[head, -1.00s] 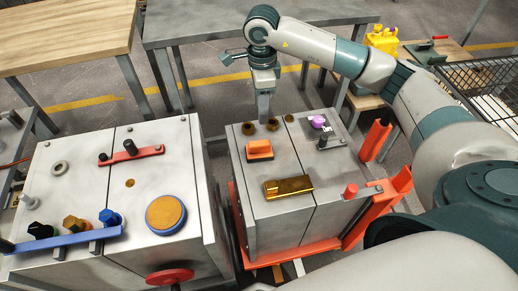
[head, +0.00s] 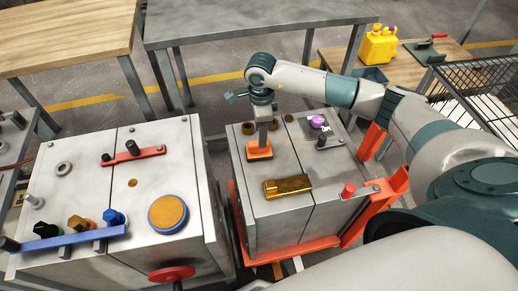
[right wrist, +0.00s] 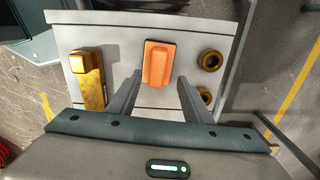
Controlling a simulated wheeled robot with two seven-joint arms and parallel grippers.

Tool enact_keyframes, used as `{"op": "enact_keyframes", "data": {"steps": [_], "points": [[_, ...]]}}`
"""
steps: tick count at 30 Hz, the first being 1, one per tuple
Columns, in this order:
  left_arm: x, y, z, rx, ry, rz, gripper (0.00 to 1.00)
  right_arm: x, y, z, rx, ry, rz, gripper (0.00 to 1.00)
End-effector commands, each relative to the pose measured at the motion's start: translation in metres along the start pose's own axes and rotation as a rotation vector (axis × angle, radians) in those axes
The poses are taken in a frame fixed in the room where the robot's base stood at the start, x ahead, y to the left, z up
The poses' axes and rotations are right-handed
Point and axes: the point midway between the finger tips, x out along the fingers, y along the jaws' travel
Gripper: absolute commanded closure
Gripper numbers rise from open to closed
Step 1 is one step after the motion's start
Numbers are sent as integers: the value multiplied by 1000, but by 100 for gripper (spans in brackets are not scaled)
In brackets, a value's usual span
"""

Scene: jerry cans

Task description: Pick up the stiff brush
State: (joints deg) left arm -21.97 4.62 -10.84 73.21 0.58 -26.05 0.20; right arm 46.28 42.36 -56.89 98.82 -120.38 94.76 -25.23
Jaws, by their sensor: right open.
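An orange block with a raised grip (head: 259,151), which I take to be the stiff brush, lies on the right-hand grey metal cabinet top (head: 310,197). Its underside is hidden. It also shows in the right wrist view (right wrist: 158,64). My right gripper (head: 262,142) points down over the orange block and hides part of it in the head view. In the right wrist view the right gripper (right wrist: 160,76) is open, with one finger on each side of the block's near end and nothing held. My left gripper is not in view.
A brass-coloured block (head: 287,187) lies in front of the orange block. Round brass fittings (head: 248,128) and a purple knob (head: 318,122) are behind it. The left cabinet (head: 90,210) carries knobs and bars. A yellow jerry can (head: 378,46) stands at the back right.

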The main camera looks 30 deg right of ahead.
Motion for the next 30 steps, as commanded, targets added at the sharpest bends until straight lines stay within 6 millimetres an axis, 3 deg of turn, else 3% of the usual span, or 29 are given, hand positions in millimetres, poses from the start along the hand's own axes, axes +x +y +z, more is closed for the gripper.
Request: {"op": "enact_keyframes", "data": {"steps": [8, 18, 30], "points": [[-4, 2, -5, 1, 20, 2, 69, 9, 3, 2, 0, 0, 3, 55], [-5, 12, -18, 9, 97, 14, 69, 48, 6, 6, 1, 0, 1, 55], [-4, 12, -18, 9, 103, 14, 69, 52, 5, 6, 0, 0, 0, 55]]}}
